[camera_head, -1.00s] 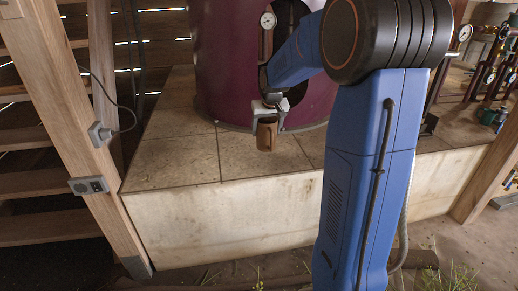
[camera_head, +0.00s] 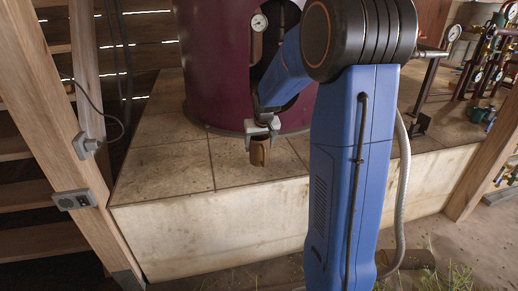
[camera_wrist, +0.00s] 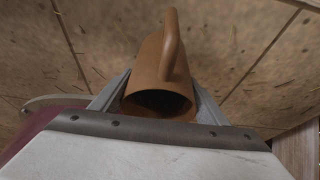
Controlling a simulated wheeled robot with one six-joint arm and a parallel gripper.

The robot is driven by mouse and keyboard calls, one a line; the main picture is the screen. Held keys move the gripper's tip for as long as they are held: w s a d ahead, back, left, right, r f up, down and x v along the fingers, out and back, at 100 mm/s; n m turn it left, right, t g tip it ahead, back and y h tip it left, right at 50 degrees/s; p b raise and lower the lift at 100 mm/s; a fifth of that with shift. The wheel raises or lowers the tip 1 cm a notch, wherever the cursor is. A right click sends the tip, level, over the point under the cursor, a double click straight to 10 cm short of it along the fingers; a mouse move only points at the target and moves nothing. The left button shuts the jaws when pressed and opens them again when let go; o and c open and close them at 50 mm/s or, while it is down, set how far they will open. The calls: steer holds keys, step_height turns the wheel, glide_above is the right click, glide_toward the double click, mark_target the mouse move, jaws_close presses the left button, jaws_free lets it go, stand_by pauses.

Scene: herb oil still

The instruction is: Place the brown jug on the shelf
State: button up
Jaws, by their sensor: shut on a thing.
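The brown jug (camera_head: 259,153) hangs in my gripper (camera_head: 261,134) in front of the maroon still, above the tiled platform. In the wrist view the jug (camera_wrist: 165,70) sits between the two fingers of my gripper (camera_wrist: 160,98), with its handle toward the top of the picture and its dark open mouth toward the camera. The gripper is shut on the jug. I cannot make out a shelf for the jug in these views.
The maroon still (camera_head: 215,70) stands close behind the gripper on the tiled platform (camera_head: 165,160). Wooden stairs and a post (camera_head: 50,110) stand at the left. Pipes and gauges (camera_head: 490,60) fill the right back. The platform's left part is clear.

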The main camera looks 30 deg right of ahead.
steer(key=shift+f, duration=0.7)
steer(key=o, duration=0.7)
steer(key=shift+f, duration=0.15)
steer(key=o, duration=0.4)
